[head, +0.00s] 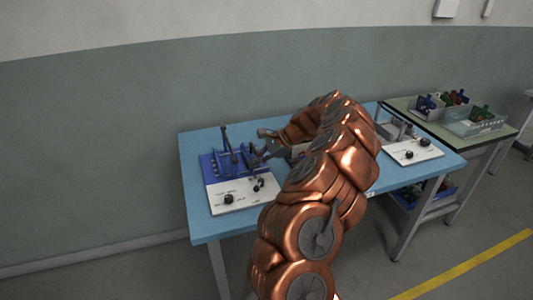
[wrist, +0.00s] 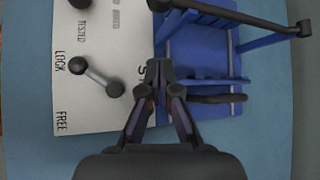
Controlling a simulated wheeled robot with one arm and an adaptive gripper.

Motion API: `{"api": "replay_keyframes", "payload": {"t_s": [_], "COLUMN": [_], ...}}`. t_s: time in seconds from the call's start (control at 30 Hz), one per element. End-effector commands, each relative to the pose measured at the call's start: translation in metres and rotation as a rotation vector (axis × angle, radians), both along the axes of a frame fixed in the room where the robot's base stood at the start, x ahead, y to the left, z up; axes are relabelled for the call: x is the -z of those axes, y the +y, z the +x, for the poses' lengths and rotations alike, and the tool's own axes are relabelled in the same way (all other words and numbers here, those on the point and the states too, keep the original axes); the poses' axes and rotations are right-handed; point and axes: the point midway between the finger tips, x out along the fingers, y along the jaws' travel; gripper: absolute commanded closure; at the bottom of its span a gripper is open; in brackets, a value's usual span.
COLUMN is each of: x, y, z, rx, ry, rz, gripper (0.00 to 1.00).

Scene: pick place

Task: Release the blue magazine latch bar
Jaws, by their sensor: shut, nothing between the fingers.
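The blue magazine fixture (head: 212,168) stands on the left part of the blue table in the head view. It has upright blue plates and dark rods, and it also shows at the upper right of the wrist view (wrist: 195,58). I cannot tell for sure which part is the latch bar. A white panel (wrist: 75,110) beside it carries LOCK and FREE labels and a small grey lever (wrist: 100,77) with dark round ends. My gripper (wrist: 160,72) is shut and empty, its tips over the boundary between panel and fixture. In the head view my gripper (head: 262,153) is at the fixture's right side.
The blue table (head: 200,142) has another white panel (head: 412,151) with black knobs at its right. A green-topped table (head: 420,112) behind it holds bins (head: 474,122) of coloured parts. A dark rod with a knob (wrist: 303,28) rises near the fixture.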

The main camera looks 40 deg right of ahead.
Motion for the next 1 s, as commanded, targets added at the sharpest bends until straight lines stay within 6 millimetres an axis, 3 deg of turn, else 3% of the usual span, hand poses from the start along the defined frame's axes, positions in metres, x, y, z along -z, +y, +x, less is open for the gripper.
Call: {"api": "replay_keyframes", "payload": {"t_s": [0.17,0.5,1.0], "x": [0.021,-0.008,-0.011], "y": [0.017,0.033,0.031], "z": [0.016,0.012,0.011], "rx": [0.000,0.001,0.005], "ry": [0.001,-0.003,-0.001], "rz": [0.001,-0.001,-0.003], "gripper": [1.00,1.00,1.00]}}
